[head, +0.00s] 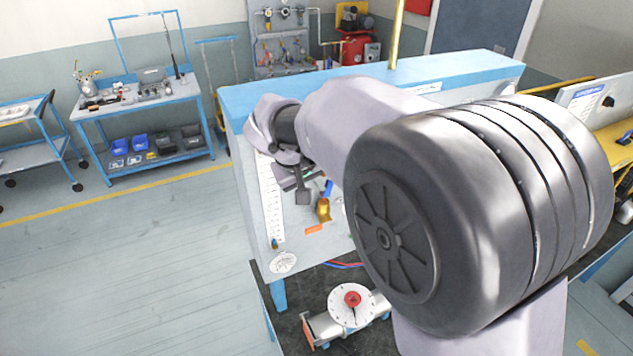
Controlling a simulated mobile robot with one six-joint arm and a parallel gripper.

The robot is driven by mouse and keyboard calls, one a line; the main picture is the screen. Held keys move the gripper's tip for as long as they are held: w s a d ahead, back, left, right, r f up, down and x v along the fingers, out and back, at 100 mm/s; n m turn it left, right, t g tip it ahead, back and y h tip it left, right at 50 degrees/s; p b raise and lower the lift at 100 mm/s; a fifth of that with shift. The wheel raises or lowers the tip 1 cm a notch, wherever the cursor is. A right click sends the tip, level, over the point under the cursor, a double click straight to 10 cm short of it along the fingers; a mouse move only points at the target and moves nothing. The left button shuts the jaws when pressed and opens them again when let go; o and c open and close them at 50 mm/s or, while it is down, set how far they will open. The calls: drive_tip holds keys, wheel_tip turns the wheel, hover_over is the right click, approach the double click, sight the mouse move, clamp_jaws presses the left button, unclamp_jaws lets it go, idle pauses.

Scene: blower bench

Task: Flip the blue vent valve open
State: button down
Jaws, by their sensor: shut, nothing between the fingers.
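The blue vent valve shows as a small blue lever (328,188) above a brass body (323,210) on the front of the pale bench panel (250,205). The lever looks tilted, close to upright, and part of it may be hidden behind my gripper and arm. My gripper (304,196) is shut and empty, just left of the lever in the picture. I cannot tell whether its fingertips touch the lever.
My arm covers much of the panel's right side. An orange tag (314,228) is below the valve. A white dial with a red knob (352,299) sits on a metal pipe fitting below. A blue cart (140,95) stands back left. The floor at left is clear.

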drive_tip(key=b, duration=0.1)
drive_tip(key=f+b, duration=0.1)
drive_tip(key=b, duration=0.1)
drive_tip(key=shift+w+d+f, duration=0.1)
drive_tip(key=shift+w+d, duration=0.1)
drive_tip(key=shift+d, duration=0.15)
